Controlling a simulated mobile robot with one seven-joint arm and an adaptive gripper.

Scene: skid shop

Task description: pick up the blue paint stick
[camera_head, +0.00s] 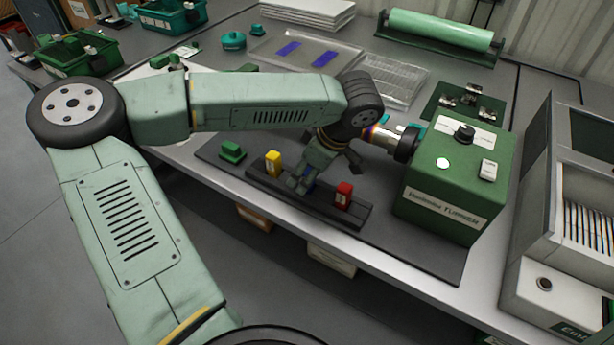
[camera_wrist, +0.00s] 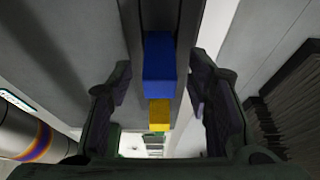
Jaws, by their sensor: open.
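The blue paint stick (camera_wrist: 159,62) stands in a dark slotted rack (camera_head: 322,210); the wrist view shows its blue block between my fingers. In the head view only a small blue bit (camera_head: 309,187) shows behind my gripper (camera_head: 303,178). My gripper is open and points down over the rack's middle. In the wrist view its two fingers (camera_wrist: 160,78) lie on either side of the blue stick, with gaps on both sides. Whether the fingertips reach down beside it is unclear.
A yellow stick (camera_head: 273,163) stands left of the blue one and a red stick (camera_head: 343,196) stands right, in the same rack. A green block (camera_head: 232,152) lies behind left. A green machine (camera_head: 452,190) with a metal spindle stands close on the right.

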